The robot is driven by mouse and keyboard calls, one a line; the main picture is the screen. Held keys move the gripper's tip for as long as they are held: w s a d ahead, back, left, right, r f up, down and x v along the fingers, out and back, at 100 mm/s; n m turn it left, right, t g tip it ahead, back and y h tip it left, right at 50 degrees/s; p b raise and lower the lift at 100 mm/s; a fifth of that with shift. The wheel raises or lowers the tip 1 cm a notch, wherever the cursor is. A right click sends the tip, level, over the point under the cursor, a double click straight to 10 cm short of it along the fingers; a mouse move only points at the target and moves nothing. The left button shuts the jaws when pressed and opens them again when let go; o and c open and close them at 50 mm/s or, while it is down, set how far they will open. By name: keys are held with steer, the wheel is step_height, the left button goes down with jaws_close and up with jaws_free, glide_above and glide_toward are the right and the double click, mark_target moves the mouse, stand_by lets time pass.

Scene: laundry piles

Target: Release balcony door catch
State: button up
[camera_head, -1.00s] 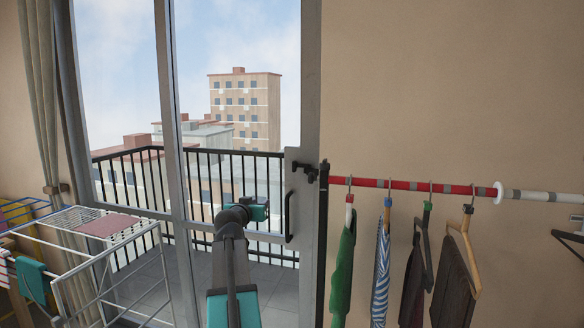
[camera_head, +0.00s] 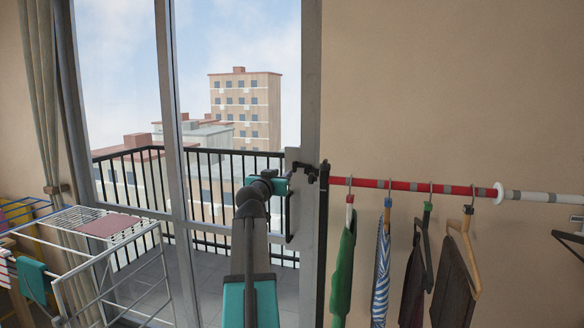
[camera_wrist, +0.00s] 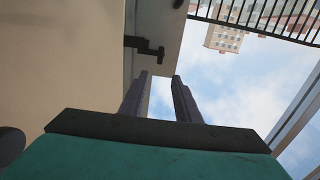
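The balcony door catch (camera_head: 309,171) is a small dark fitting at the right edge of the glass door. In the wrist view the catch (camera_wrist: 148,48) is a dark bar with a short cross-piece, beyond my fingertips and slightly left of the gap between them. My gripper (camera_wrist: 161,76) is open, with two dark fingers apart and nothing between them. In the head view my gripper (camera_head: 285,185) is just left of and below the catch; its fingers are hard to make out.
A rail (camera_head: 400,185) with hung clothes runs along the wall to the right of the door. A white drying rack (camera_head: 130,228) stands at lower left beside a curtain (camera_head: 45,100). The balcony railing (camera_head: 125,178) is behind the glass.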

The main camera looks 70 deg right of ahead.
mark_target(294, 165)
steer(key=shift+w+d+p, duration=0.2)
steer(key=shift+d+p, duration=0.6)
steer(key=shift+d, duration=2.5)
steer(key=shift+w+d+p, duration=0.15)
steer(key=shift+d+p, duration=0.65)
steer(key=shift+d, duration=2.5)
jaws_close()
